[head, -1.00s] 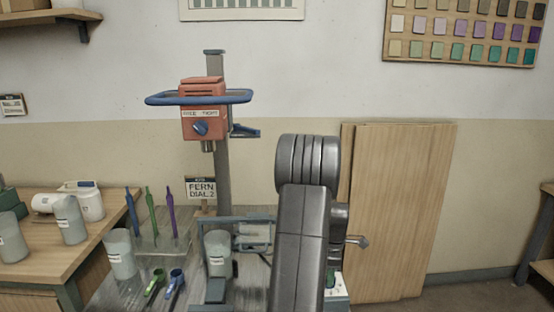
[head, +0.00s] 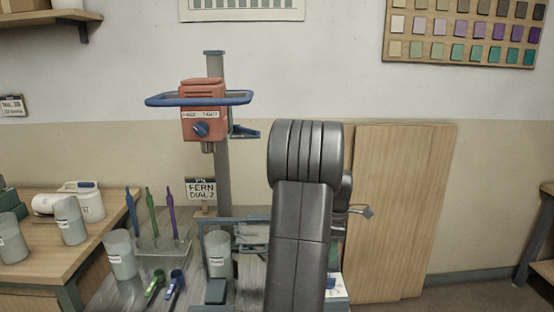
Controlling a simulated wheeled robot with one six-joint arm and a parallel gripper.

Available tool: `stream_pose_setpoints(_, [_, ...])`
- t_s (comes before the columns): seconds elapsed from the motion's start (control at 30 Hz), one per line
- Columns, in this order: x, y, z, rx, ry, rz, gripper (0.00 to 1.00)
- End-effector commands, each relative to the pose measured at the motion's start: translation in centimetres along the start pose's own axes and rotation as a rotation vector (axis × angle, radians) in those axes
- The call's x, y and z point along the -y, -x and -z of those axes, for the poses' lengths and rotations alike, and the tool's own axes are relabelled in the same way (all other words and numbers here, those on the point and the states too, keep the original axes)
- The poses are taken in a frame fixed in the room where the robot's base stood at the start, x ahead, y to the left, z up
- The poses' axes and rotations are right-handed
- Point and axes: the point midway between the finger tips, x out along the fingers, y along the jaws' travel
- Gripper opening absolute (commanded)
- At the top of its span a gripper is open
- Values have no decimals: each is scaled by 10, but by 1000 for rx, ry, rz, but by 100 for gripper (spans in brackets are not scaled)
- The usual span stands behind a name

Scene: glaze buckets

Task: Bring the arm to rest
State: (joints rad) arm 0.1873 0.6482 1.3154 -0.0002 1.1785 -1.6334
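My dark grey arm (head: 300,235) stands upright in the middle right of the head view, its thick rounded joint at the top. What seems to be the tip of my gripper (head: 364,211) shows as a small grey piece just right of the arm, in front of the leaning boards. The rest of the gripper is hidden behind the arm, so its opening and anything in it cannot be seen.
An orange mixer (head: 203,110) with a blue ring guard hangs on a post above a bucket (head: 218,254) in a frame. Left are a rack (head: 163,243) of coloured tools, another bucket (head: 120,254) and two scoops. Wooden boards (head: 400,215) lean right; floor beyond looks clear.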

Motion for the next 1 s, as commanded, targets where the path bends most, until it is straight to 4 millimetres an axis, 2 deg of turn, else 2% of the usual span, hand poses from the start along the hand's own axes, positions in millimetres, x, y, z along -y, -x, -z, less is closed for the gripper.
stream_pose_setpoints(0.03, [0,-12,0,0,0,4,35])
stream_pose_setpoints(0.5, [1,-106,0,0,-1,5,35])
stream_pose_setpoints(1.0, [0,-104,0,0,-404,0,35])
